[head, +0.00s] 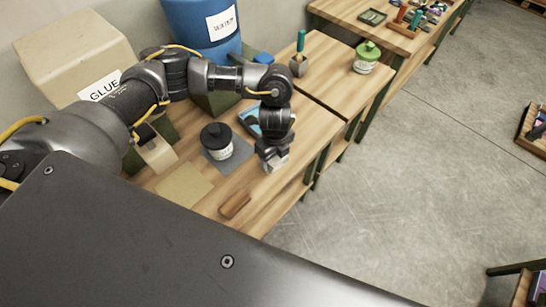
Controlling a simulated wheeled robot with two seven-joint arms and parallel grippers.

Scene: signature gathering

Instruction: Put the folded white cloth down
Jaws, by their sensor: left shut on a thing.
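My left gripper (272,153) points down over the wooden table near its right edge. It is shut on a small pale grey-white thing (277,164), which appears to be the folded white cloth. Only a little of it shows at the fingertips, and the gripper covers the rest. I cannot tell whether it touches the tabletop. My right gripper is not in view.
A black-lidded jar (217,142) stands on a grey mat (238,148) left of the gripper. A tan square (184,189) and a brown block (235,205) lie nearer. A blue item (248,121) lies behind. A green-lidded jar (366,57) stands farther right.

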